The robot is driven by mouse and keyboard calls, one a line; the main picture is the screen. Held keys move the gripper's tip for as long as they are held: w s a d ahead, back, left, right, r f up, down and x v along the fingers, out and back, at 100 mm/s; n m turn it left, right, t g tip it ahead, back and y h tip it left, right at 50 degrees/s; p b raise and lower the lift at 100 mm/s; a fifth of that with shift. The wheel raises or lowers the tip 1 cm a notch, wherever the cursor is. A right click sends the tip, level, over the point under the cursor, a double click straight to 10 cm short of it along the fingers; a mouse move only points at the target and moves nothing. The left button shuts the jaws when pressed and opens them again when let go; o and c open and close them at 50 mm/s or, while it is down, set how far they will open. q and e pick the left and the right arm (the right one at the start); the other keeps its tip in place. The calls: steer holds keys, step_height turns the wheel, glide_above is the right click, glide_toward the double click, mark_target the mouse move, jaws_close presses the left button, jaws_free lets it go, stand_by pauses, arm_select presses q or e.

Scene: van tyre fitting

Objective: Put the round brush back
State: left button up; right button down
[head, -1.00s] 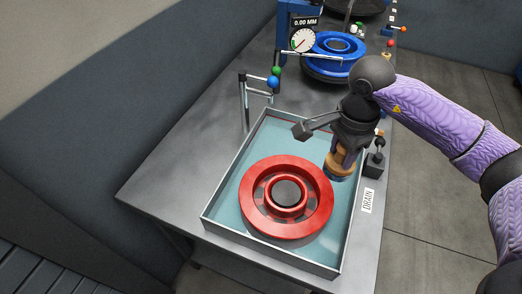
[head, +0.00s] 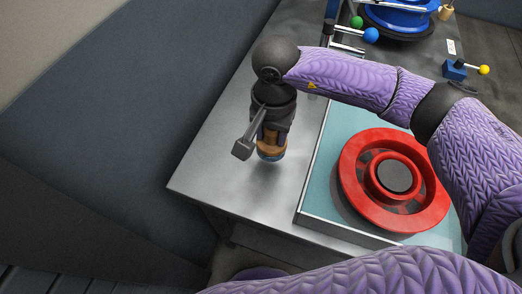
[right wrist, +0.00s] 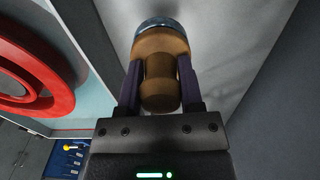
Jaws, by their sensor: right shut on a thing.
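The round brush (head: 270,150) has a tan wooden body and a blue-grey lower rim. My right gripper (head: 271,136) is shut on its wooden handle and holds it roughly upright over the bare metal bench, left of the tray. In the right wrist view the brush (right wrist: 160,45) sits between the two fingers, its round handle end toward the camera. Whether its lower end touches the bench cannot be told. The brush's own resting place cannot be made out. My left gripper is out of view.
The bench (head: 225,165) is clear around the brush; its left edge is close. The tray (head: 311,165) with a red wheel (head: 395,178) is to the right. Green (head: 357,22) and blue (head: 371,35) balls and a blue wheel (head: 400,18) are behind.

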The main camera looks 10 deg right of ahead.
mark_target(272, 148)
step_height(272, 148, down, 6)
steer(key=shift+d+r+b, duration=0.1)
steer(key=shift+b, duration=0.5)
steer(key=shift+c, duration=1.2)
jaws_free()
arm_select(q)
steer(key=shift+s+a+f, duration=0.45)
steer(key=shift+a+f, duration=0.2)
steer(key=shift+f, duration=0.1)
arm_select(e)
steer(key=shift+r, duration=0.3)
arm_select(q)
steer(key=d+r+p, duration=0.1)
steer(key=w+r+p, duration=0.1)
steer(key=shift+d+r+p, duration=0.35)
arm_select(e)
step_height(272, 148, up, 12)
steer(key=shift+f, duration=0.2)
